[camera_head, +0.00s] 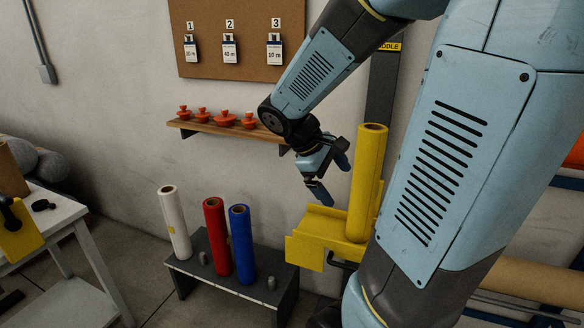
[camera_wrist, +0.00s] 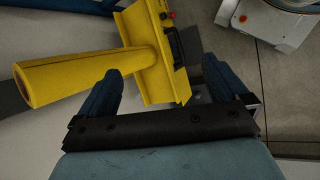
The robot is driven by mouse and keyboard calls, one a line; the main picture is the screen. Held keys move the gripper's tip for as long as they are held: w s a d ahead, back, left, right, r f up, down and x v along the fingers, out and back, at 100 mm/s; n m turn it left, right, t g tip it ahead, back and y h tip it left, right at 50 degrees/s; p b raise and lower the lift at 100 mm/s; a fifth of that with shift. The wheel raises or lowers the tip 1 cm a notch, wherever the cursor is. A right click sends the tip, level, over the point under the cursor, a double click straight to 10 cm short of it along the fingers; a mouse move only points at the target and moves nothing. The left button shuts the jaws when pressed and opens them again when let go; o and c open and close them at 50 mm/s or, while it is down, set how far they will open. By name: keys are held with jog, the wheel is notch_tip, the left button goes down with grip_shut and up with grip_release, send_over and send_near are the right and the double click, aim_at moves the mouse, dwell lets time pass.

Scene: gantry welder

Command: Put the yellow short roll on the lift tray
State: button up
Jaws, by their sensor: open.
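The yellow roll (camera_head: 368,180) stands upright on the yellow lift tray (camera_head: 305,252), near the tray's back right. In the wrist view the roll (camera_wrist: 80,75) stretches from the left to the tray (camera_wrist: 166,92). My gripper (camera_head: 331,180) is just left of the roll, above the tray's left part. Its two fingers also show in the wrist view (camera_wrist: 160,85), spread apart with nothing between them. It is apart from the roll in the head view. The roll's lower right side is partly hidden by my arm.
A low dark bench (camera_head: 225,276) holds a white roll (camera_head: 175,222), a red roll (camera_head: 217,240) and a blue roll (camera_head: 242,245), with short grey pegs. A wall shelf (camera_head: 220,130) with orange-red knobbed pieces is behind my gripper. A white table (camera_head: 55,222) stands at left.

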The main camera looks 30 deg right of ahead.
jog(key=s+a+r+m+t+y, duration=0.2)
jog(key=a+r+t+y, duration=0.1)
jog(key=a, duration=0.4)
jog(key=s+a+r+m+t+y, duration=0.3)
jog(key=a+r+t, duration=0.1)
jog(key=a+r, duration=0.1)
jog(key=shift+s+a+r, duration=0.2)
jog(key=shift+a+r, duration=0.2)
jog(key=shift+a, duration=0.45)
jog(key=shift+c, duration=0.2)
